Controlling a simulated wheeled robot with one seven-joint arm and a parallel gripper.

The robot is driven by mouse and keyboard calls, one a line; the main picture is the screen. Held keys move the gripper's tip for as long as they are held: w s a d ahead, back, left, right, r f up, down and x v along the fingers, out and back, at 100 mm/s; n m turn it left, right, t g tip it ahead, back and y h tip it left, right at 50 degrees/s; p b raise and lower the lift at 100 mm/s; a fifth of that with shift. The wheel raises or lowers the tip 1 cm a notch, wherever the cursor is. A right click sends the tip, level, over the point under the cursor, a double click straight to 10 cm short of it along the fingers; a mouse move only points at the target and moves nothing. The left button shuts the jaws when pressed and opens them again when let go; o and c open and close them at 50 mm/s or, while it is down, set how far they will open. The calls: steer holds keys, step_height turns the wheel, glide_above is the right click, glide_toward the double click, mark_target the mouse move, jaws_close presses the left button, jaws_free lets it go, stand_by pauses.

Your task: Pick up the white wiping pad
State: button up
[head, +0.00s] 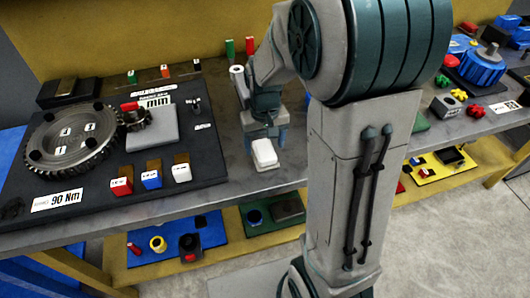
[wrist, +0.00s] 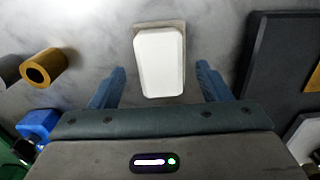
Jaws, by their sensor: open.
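The white wiping pad (head: 264,152) is a small white block with rounded corners, lying on the grey workbench near its front edge. In the wrist view the white wiping pad (wrist: 159,62) lies ahead of the fingertips, roughly midway between them, with a thin beige rim around it. My gripper (head: 267,140) is right behind the pad in the head view. In the wrist view my gripper (wrist: 162,78) is open, with one blue finger on each side and a gap to the pad on both sides. Nothing is between the fingers' tips except the pad's near part.
A dark board (head: 85,185) with a large gear (head: 65,138) and coloured blocks lies left of the pad. In the wrist view a dark board edge (wrist: 262,50) is close on the right, and a brass tube (wrist: 44,67) lies on the left. Bare bench surrounds the pad.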

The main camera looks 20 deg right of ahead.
steer(key=shift+f, duration=1.35)
steer(key=c, duration=0.8)
steer(key=shift+r, duration=0.1)
steer(key=shift+r, duration=0.5)
step_height(320, 180, up, 3)
steer(key=shift+w+r, duration=0.1)
steer(key=s+d+r, duration=0.2)
steer(key=s, duration=0.1)
steer(key=s+d+r, duration=0.2)
steer(key=s+d, duration=0.1)
steer(key=s+d+r, duration=0.2)
steer(key=s, duration=0.1)
steer(key=shift+d+r+b, duration=0.35)
steer(key=shift+d+b, duration=0.05)
steer(key=shift+w, duration=0.1)
